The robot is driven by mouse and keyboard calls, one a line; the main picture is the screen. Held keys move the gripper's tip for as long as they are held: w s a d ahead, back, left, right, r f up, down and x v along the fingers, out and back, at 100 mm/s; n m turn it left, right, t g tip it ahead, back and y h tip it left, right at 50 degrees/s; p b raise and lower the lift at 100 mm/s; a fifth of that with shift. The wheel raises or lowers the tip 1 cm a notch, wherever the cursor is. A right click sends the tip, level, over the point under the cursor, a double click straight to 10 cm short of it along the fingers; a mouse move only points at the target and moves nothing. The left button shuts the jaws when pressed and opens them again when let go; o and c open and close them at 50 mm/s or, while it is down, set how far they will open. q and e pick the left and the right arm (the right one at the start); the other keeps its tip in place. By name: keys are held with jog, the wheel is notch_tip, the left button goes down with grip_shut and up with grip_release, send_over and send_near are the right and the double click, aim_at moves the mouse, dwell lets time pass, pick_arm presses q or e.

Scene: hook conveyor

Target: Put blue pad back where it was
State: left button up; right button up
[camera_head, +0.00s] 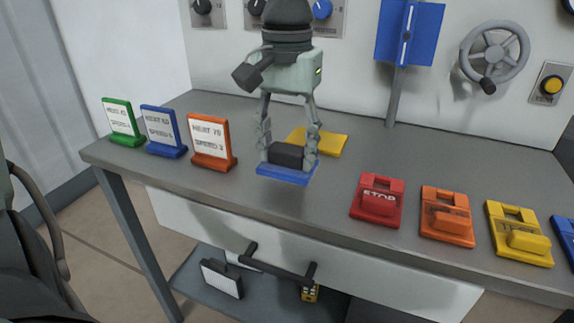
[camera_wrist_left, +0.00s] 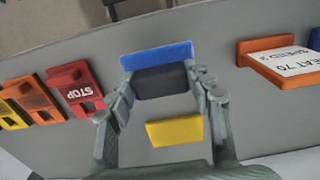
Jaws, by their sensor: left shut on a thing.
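The blue pad (camera_head: 288,178) has a black block-shaped handle (camera_head: 287,155) on top. My left gripper (camera_head: 288,152) is shut on this black handle, with one finger on each side. The pad is near the front edge of the grey table; whether it touches the tabletop I cannot tell. In the left wrist view the blue pad (camera_wrist_left: 157,54) shows beyond the dark handle (camera_wrist_left: 162,82), between the fingers (camera_wrist_left: 158,88). A flat yellow pad (camera_head: 328,144) lies on the table behind the gripper. My right gripper is not in view.
Green (camera_head: 122,122), blue (camera_head: 163,131) and orange (camera_head: 211,142) sign stands are at the left. A red STOP block (camera_head: 377,199), an orange block (camera_head: 446,215) and a yellow block (camera_head: 518,233) lie at the right. A drawer handle (camera_head: 279,265) juts out below the table front.

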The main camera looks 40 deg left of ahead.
aim_at(287, 165)
pick_arm(q)
notch_tip(287, 165, down, 3)
jog(key=shift+r, duration=0.1)
jog(key=shift+f, duration=0.3)
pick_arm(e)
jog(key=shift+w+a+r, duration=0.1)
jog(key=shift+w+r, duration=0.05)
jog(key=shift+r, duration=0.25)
pick_arm(q)
jog(key=shift+f, duration=0.1)
jog(key=o, duration=1.1)
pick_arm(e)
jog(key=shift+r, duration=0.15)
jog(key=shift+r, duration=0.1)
